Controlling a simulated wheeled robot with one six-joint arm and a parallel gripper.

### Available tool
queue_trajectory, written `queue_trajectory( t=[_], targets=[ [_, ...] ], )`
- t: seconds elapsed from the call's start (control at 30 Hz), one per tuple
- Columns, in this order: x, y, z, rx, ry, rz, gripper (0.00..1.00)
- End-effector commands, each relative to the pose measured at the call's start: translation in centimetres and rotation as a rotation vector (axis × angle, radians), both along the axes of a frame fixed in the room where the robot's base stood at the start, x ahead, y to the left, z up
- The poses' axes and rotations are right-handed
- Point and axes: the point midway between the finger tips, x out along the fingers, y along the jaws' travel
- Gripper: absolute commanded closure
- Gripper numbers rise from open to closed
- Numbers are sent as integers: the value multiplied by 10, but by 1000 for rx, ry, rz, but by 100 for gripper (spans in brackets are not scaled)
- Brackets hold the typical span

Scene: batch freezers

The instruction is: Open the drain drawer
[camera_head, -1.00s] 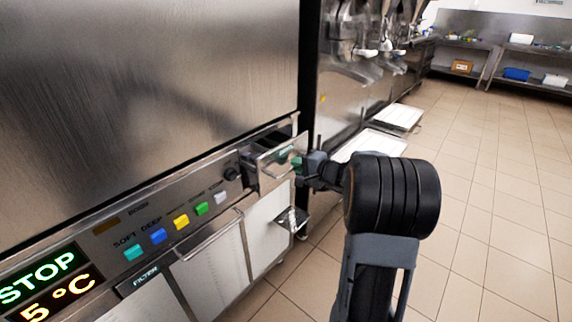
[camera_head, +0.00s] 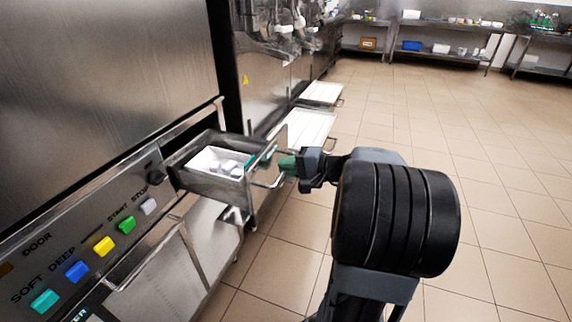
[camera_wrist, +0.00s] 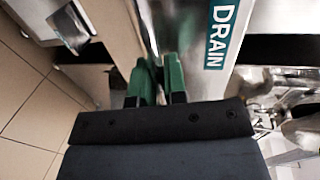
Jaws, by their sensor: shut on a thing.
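The drain drawer (camera_head: 218,178) is a metal drawer in the front of the steel machine, pulled well out. Its inside shows, with a white container (camera_head: 208,160) and small pale items in it. My gripper (camera_head: 289,165) is at the drawer's front, its green fingers shut on the bar handle (camera_head: 266,183). In the wrist view the green fingers (camera_wrist: 157,80) lie close together against the drawer front, beside the green DRAIN label (camera_wrist: 219,36).
Colored buttons (camera_head: 103,246) line the machine's panel below left. White trays (camera_head: 305,128) stick out low from the machines behind. Shelving (camera_head: 440,45) stands along the far wall. The tiled floor (camera_head: 480,170) to the right is clear.

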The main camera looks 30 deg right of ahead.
Motion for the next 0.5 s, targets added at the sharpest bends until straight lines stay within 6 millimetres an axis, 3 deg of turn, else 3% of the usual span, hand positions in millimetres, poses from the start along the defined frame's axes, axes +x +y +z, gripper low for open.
queue_trajectory(
  t=[0.33,0.37,0.5],
  targets=[
    [-1,1,0,1,-1,6,100],
    [-1,1,0,1,-1,6,87],
    [-1,0,0,0,-1,4,73]
  ],
)
